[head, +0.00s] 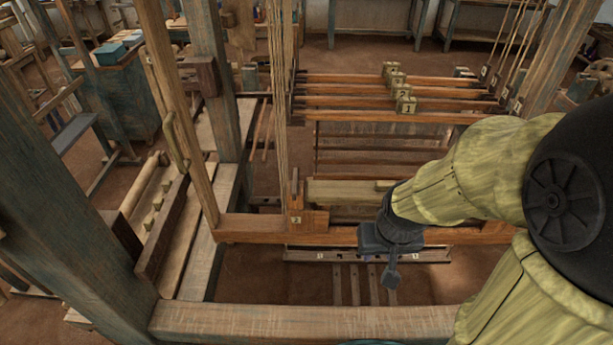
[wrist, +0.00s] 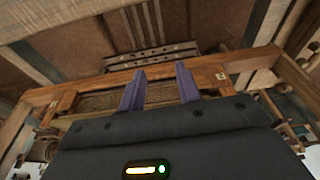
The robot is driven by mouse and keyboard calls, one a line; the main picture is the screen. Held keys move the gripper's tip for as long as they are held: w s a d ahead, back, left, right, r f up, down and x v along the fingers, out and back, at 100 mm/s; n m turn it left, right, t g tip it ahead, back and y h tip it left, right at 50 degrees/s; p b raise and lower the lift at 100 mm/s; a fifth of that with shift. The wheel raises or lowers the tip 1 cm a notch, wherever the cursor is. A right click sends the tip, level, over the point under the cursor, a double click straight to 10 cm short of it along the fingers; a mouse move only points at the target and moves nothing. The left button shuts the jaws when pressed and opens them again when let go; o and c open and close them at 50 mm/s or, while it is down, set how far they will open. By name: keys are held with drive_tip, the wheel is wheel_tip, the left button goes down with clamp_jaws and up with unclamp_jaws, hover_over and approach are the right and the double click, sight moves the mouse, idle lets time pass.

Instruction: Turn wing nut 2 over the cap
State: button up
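My gripper (head: 391,277) hangs fingers down in front of the loom's wooden front beam (head: 270,229), right of centre in the head view. In the wrist view its two purple fingers (wrist: 161,86) stand apart with nothing visible between them. I cannot make out wing nut 2.
Several shaft bars with numbered yellow blocks (head: 404,105) lie behind. Cords (head: 279,90) hang at the left. A thick front rail (head: 300,323) crosses the bottom of the head view. A slatted rack (wrist: 150,55) shows beyond the beam in the wrist view.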

wheel_tip(320, 180, up, 12)
drive_tip(key=f+g+p, duration=0.1)
drive_tip(key=g+p, duration=0.1)
drive_tip(key=g, duration=0.1)
hover_over(295, 180)
drive_tip(key=shift+a+r, duration=0.1)
drive_tip(key=shift+r, duration=0.15)
drive_tip(key=shift+f, duration=0.1)
wheel_tip(295, 180, down, 17)
drive_tip(key=p, duration=0.4)
drive_tip(key=shift+f+p, duration=0.1)
drive_tip(key=shift+p, duration=0.25)
clamp_jaws()
